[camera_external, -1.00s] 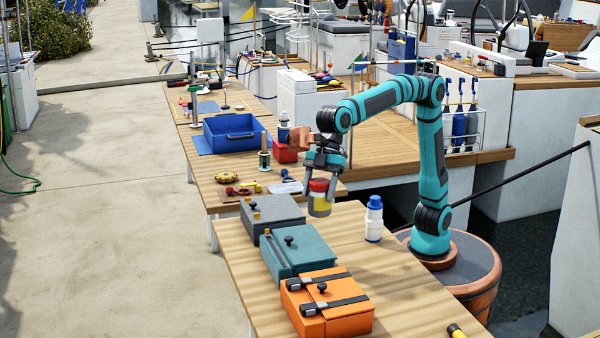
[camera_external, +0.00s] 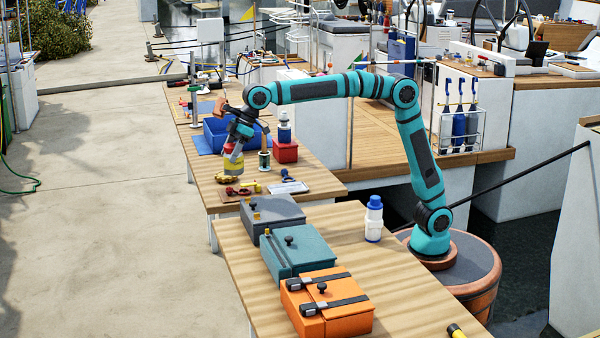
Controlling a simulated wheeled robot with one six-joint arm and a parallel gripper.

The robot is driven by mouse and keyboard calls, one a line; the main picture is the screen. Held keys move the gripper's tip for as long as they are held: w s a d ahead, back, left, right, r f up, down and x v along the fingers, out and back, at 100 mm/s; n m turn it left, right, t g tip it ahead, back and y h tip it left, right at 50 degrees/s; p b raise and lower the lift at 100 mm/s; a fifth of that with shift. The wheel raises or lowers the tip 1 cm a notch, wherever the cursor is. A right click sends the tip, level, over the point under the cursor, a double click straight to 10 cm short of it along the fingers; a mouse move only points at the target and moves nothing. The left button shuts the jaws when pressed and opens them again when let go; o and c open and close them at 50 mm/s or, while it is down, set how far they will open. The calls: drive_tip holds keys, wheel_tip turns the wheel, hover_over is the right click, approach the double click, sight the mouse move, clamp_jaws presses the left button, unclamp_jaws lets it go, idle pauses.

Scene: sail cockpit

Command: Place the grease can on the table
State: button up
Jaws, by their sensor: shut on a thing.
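The grease can (camera_external: 233,164), yellow with a red top, is in my gripper (camera_external: 234,155). My gripper is shut on it, pointing down and slightly tilted, over the far table (camera_external: 215,200). The can's lower end is close to a yellow-brown round piece (camera_external: 227,179) on the table. I cannot tell whether the can touches the table or that piece. Part of the can is hidden by the gripper fingers.
A blue bin (camera_external: 217,126) stands behind the gripper. A red box (camera_external: 285,152), a dark cylinder (camera_external: 264,161) and small tools (camera_external: 240,190) lie nearby. On the near table are grey (camera_external: 272,214), teal (camera_external: 297,252) and orange (camera_external: 327,304) boxes and a blue-capped bottle (camera_external: 374,220).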

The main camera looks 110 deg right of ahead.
drive_tip(key=s+d+m+h, duration=0.2)
drive_tip(key=d+m, duration=0.2)
drive_tip(key=d, duration=1.9)
drive_tip(key=s+d+m+h, duration=0.2)
drive_tip(key=s+d+m, duration=0.1)
drive_tip(key=d, duration=2)
drive_tip(key=shift+w+a+f, duration=0.1)
drive_tip(key=shift+f, duration=2.45)
drive_tip(key=shift+w+a+f, duration=0.1)
drive_tip(key=shift+a+f, duration=0.05)
drive_tip(key=shift+f, duration=2.45)
drive_tip(key=shift+w+a+f, duration=0.1)
drive_tip(key=shift+f, duration=2.45)
drive_tip(key=shift+f, duration=0.1)
drive_tip(key=o, duration=1.2)
drive_tip(key=shift+s, duration=0.1)
drive_tip(key=v, duration=1.2)
drive_tip(key=shift+w+d+r, duration=0.2)
drive_tip(key=shift+w+r, duration=0.05)
